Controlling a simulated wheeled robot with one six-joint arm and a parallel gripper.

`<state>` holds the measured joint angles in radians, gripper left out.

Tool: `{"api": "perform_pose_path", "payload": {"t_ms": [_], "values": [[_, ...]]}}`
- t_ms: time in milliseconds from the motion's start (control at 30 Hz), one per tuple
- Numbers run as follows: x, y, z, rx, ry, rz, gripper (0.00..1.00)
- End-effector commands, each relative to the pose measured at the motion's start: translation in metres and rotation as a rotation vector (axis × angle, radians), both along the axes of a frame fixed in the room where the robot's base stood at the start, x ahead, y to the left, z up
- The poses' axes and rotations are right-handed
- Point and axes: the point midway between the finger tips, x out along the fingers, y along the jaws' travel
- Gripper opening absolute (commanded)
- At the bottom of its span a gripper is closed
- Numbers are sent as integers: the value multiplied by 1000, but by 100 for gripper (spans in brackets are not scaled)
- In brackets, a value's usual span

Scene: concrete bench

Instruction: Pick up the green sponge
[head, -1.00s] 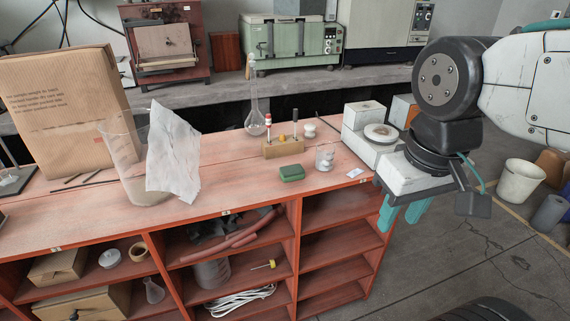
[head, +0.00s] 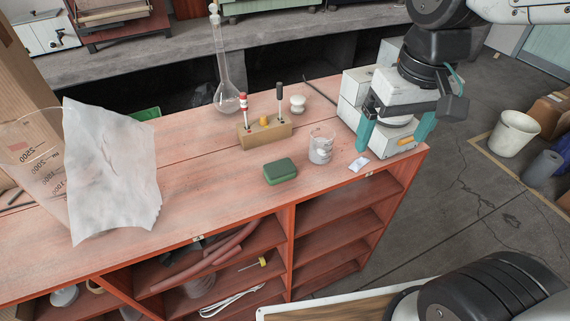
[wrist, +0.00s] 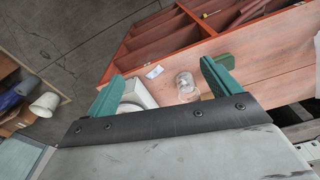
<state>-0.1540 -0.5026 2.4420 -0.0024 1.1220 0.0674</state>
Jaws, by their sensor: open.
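The green sponge (head: 281,171) lies flat on the red wooden bench top (head: 220,190), near its front edge, in the head view. My gripper (head: 395,138) is at the right end of the bench, in front of a white device, well to the right of the sponge. Its two teal fingers are spread apart with nothing between them.
A small glass beaker (head: 321,147) and a white packet (head: 359,164) stand between sponge and gripper. A wooden tool block (head: 264,136) and a tall flask (head: 226,90) stand behind the sponge. A large beaker with a white sheet (head: 110,180) is at left.

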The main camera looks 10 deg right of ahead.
Motion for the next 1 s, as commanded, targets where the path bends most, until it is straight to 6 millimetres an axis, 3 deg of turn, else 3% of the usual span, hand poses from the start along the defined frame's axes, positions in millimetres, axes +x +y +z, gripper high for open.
{"api": "perform_pose_path", "payload": {"t_ms": [33,200,400,500,667,1000], "values": [[19,16,-7,-2,20,31,89],[73,74,-34,-7,48,103,89],[111,136,-74,-15,71,166,89],[119,155,-88,-16,76,183,89],[124,167,-102,-19,79,193,89],[123,167,-142,-19,81,192,89]]}}
